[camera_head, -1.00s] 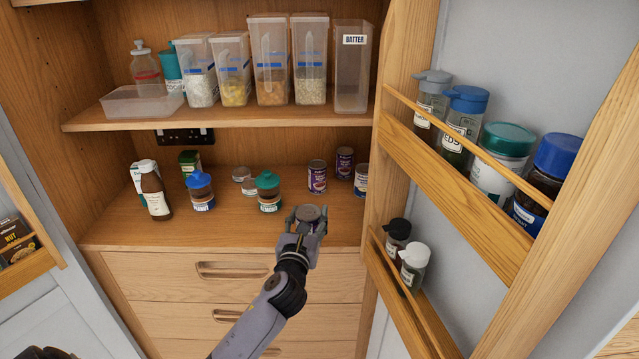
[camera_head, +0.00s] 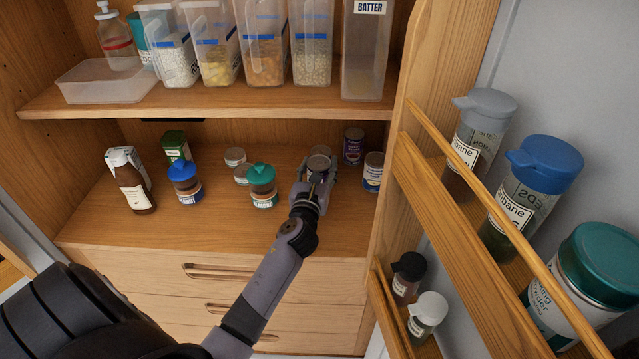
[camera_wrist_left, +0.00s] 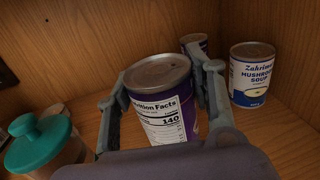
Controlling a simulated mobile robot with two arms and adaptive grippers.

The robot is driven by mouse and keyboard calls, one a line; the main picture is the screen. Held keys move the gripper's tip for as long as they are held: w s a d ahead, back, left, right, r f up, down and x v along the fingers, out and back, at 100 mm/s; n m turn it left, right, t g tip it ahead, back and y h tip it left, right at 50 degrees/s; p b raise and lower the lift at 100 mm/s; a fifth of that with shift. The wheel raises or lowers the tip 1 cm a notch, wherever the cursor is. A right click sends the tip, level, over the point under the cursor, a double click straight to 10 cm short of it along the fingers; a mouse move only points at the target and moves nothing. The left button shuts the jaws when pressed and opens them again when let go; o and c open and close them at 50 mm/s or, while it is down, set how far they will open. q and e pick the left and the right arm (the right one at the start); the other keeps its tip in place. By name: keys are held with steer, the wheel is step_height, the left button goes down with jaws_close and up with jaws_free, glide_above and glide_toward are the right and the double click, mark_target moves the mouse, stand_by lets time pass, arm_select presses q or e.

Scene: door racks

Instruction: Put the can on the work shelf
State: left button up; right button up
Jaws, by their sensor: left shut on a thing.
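My left gripper (camera_head: 318,178) is shut on a can (camera_head: 319,164) with a grey metal top, over the right part of the work shelf (camera_head: 225,222). In the left wrist view the can (camera_wrist_left: 165,105) stands about upright between the fingers of the gripper (camera_wrist_left: 160,100), its purple and white nutrition label facing the camera. Its bottom is hidden, so I cannot tell whether it touches the shelf. A purple can (camera_head: 353,146) and a mushroom soup can (camera_head: 373,172) stand behind and to the right. My right gripper is not in view.
Jars with teal (camera_head: 262,186) and blue (camera_head: 185,183) lids, low tins (camera_head: 235,157), a brown bottle (camera_head: 134,190) and a green box (camera_head: 176,146) stand left on the shelf. The upper shelf (camera_head: 215,101) overhangs. The open door rack (camera_head: 460,220) bounds the right. The shelf's front is clear.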

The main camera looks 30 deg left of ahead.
arm_select(q)
steer(key=f, duration=0.2)
steer(key=f+b, duration=0.1)
steer(key=f, duration=0.1)
steer(key=shift+w+a, duration=0.15)
steer(key=shift+w, duration=0.05)
steer(key=shift+f+b, duration=0.2)
steer(key=shift+b, duration=0.15)
steer(key=shift+r, duration=0.1)
steer(key=shift+f, duration=0.3)
steer(key=o, duration=1.4)
